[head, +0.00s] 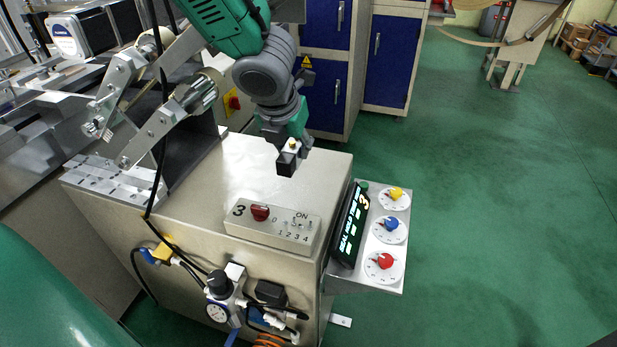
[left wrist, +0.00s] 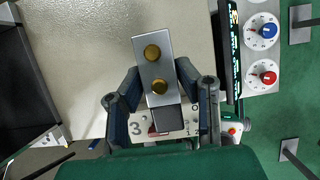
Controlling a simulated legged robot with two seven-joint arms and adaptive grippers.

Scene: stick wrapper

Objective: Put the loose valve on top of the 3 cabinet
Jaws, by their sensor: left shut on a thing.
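In the head view the valve (head: 287,161) hangs below my left gripper (head: 285,143), over the far right part of the 3 cabinet top (head: 195,200). It appears to be above the surface; the exact gap cannot be told. My right gripper is not in view.
A raised panel (head: 272,238) marked 3 with a red knob stands at the cabinet's front edge. A black display (head: 349,225) and a dial plate (head: 392,268) are on its right side. Metal brackets (head: 150,120) stand at the left. The middle of the top is clear.

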